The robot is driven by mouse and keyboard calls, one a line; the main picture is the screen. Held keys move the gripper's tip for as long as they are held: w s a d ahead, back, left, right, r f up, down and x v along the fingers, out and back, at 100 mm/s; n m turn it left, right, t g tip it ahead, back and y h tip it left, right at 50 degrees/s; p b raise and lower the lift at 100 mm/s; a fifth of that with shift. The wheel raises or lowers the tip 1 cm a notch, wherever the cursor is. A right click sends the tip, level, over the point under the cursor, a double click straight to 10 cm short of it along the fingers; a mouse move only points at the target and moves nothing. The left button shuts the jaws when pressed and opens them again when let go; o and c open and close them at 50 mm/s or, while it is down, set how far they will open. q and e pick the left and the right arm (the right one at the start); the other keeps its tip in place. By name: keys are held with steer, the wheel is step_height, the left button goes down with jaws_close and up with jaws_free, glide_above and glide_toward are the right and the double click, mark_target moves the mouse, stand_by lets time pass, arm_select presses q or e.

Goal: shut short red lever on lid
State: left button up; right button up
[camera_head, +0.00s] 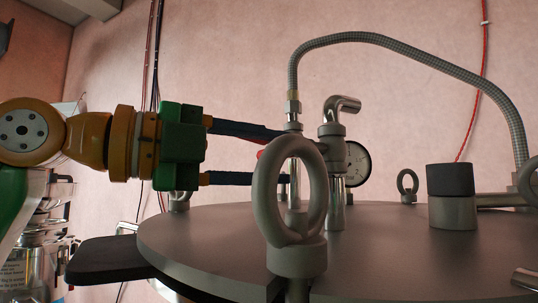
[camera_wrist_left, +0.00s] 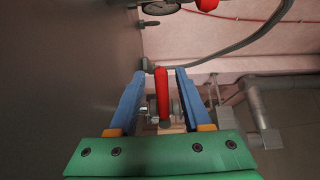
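The short red lever (camera_wrist_left: 162,95) shows in the left wrist view between the two blue fingers of my left gripper (camera_wrist_left: 160,78), with a gap on each side. In the head view only a small red bit of the lever (camera_head: 261,154) shows beside the eye bolt. My left gripper (camera_head: 282,155) reaches in from the left there, open, one finger above the other, over the grey round lid (camera_head: 195,240). The fingertips are partly hidden by the eye bolt and fittings. My right gripper is not in view.
A large eye bolt (camera_head: 297,262) stands in front on the lid. A bent metal pipe (camera_head: 333,130), a dial gauge (camera_head: 357,165) and a braided hose (camera_head: 400,44) are behind it. A black-capped post (camera_head: 451,180) stands at right. Another red part (camera_wrist_left: 207,4) shows at the wrist view's top.

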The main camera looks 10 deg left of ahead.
arm_select(q)
steer(key=b+v, duration=0.1)
steer(key=v, duration=0.6)
steer(key=shift+s+a, duration=0.15)
steer(key=shift+a, duration=0.05)
steer(key=shift+d, duration=0.2)
